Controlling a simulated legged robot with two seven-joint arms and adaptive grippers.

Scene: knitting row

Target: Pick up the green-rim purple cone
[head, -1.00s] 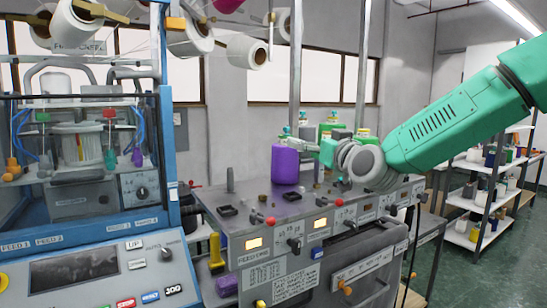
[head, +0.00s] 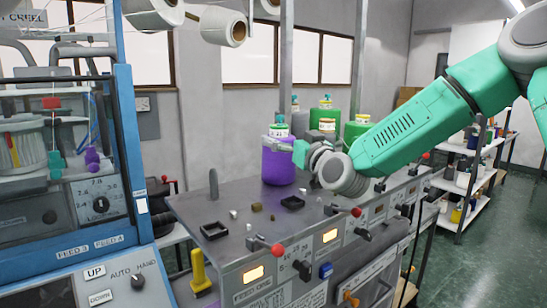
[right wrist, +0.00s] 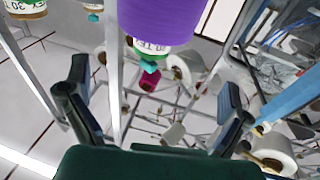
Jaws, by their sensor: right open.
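The purple cone (head: 278,166) stands upright on the grey machine top, with a pale label and a green part at its top. In the right wrist view the purple cone (right wrist: 158,18) hangs in from the top edge, its label and green tip pointing down in the picture. My right gripper (head: 301,152) is at the cone's right side, near its upper part; the head view does not show whether they touch. In the right wrist view my right gripper (right wrist: 152,100) has its two dark fingers wide apart with nothing between them. My left gripper is not in view.
Several green cones (head: 322,118) stand behind the purple one. Small dark trays (head: 214,230) and loose bits lie on the machine top (head: 240,205). A thin upright post (head: 213,184) and red-knobbed levers (head: 277,250) stick up. The blue-framed knitting machine (head: 135,180) stands at left.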

